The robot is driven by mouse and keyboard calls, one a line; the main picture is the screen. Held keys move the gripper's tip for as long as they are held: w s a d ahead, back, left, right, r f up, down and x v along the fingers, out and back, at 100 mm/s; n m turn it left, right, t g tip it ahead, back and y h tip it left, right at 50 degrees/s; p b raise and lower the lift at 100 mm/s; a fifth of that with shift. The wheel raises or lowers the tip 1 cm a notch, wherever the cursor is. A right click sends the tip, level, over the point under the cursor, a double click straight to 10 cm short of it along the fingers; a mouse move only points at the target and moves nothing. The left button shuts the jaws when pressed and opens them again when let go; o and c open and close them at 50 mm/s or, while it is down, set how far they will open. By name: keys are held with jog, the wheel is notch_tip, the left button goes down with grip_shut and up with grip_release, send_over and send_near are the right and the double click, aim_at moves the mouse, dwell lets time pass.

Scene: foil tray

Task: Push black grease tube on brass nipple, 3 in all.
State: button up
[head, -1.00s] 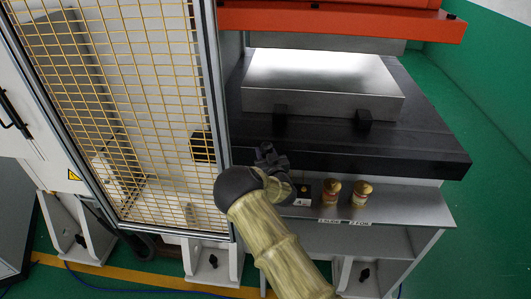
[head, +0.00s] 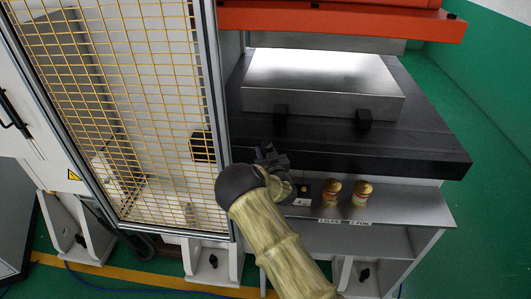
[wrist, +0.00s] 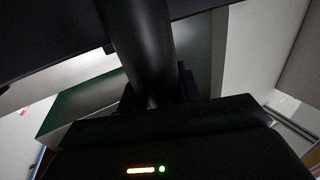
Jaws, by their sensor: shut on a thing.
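My gripper (head: 270,155) is in front of the black press bed, beside the mesh guard, in the head view. The wrist view shows a thick dark cylinder, which looks like the black grease tube (wrist: 140,45), running down between the fingers of my gripper (wrist: 160,95). My gripper is shut on it. The tube's far end is out of the wrist view, and I cannot make the tube out in the head view.
Two brass-topped knobs (head: 331,190) (head: 361,192) stand on the labelled grey shelf to the right, with a smaller yellow part (head: 304,188) beside them. A metal block (head: 325,85) lies on the black bed (head: 430,145). The yellow mesh guard (head: 120,110) closes off the left.

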aim_at(265, 142)
jog(key=shift+r+p, duration=0.8)
jog(key=shift+r, duration=1.3)
jog(key=shift+a, duration=0.1)
